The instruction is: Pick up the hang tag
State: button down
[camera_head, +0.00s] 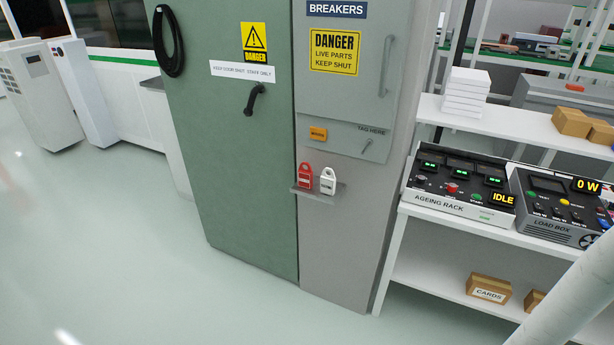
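Two tag-shaped pieces stand side by side on a small grey ledge (316,195) on the front of the grey breaker cabinet (349,235). The left one is a red tag (305,176) with a hole at its top and a pale label. The right one is a white tag (327,181) of similar shape with a dark marking. I cannot tell which of them is the hang tag. Above them is a panel (346,136) marked "TAG HERE", with a small peg (367,146) and an orange label (318,133). My gripper is not in view.
A green door (225,150) with a black handle (254,99) stands left of the ledge. At right, a white bench (440,219) holds the ageing rack (462,190) and load box (557,209). The pale floor (110,240) at front left is clear.

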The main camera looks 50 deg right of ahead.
aim_at(327, 183)
jog(key=i+j+z, duration=0.2)
jog(key=i, duration=0.7)
jog(key=l, duration=0.1)
